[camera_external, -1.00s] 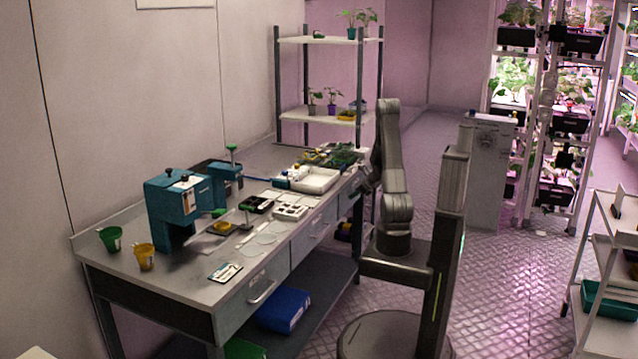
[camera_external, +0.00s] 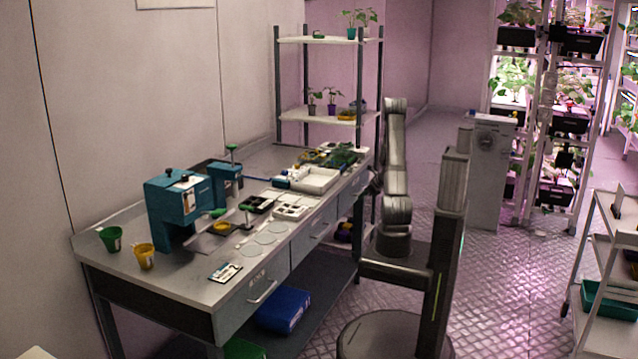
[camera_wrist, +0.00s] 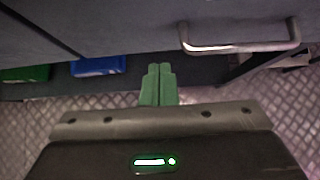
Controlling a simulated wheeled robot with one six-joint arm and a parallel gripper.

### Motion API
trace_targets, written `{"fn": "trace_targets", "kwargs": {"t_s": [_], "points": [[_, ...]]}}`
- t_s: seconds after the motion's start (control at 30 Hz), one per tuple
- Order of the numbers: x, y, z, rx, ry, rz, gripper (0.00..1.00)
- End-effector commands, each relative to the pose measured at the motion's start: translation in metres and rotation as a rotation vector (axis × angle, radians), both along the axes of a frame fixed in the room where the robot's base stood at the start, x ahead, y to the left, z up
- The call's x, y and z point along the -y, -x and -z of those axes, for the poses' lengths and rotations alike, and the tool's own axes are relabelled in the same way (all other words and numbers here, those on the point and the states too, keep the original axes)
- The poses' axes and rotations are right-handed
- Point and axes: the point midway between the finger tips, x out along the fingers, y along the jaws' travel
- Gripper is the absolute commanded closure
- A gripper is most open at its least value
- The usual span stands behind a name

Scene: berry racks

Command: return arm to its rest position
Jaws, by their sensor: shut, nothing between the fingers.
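My gripper (camera_wrist: 158,84) shows in the wrist view as two green fingers pressed together, with nothing between them. The fingers point toward the front of the workbench, below a metal drawer handle (camera_wrist: 240,36). In the external view my arm is folded upright above my base, just right of the workbench (camera_external: 196,290). My gripper is hidden behind the arm links there.
A blue bin (camera_external: 284,310) sits on the bench's lower shelf and also shows in the wrist view (camera_wrist: 98,66). A teal machine (camera_external: 178,208) and small trays stand on the bench. A shelf rack (camera_external: 330,40) stands behind. Patterned floor (camera_external: 520,290) is clear to the right.

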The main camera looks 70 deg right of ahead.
Motion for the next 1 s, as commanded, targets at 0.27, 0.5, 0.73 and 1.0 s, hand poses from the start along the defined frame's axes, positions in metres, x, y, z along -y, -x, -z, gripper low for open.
{"fn": "trace_targets", "kwargs": {"t_s": [0.27,0.5,0.73,1.0], "points": [[0.001,0.043,-0.046,-0.001,0.006,0.001,1.0],[-0.001,0.058,-0.061,-0.003,0.002,-0.004,1.0],[-0.001,0.06,-0.062,-0.003,0.001,-0.004,1.0],[-0.001,0.055,-0.057,-0.003,0.001,-0.004,1.0]]}}
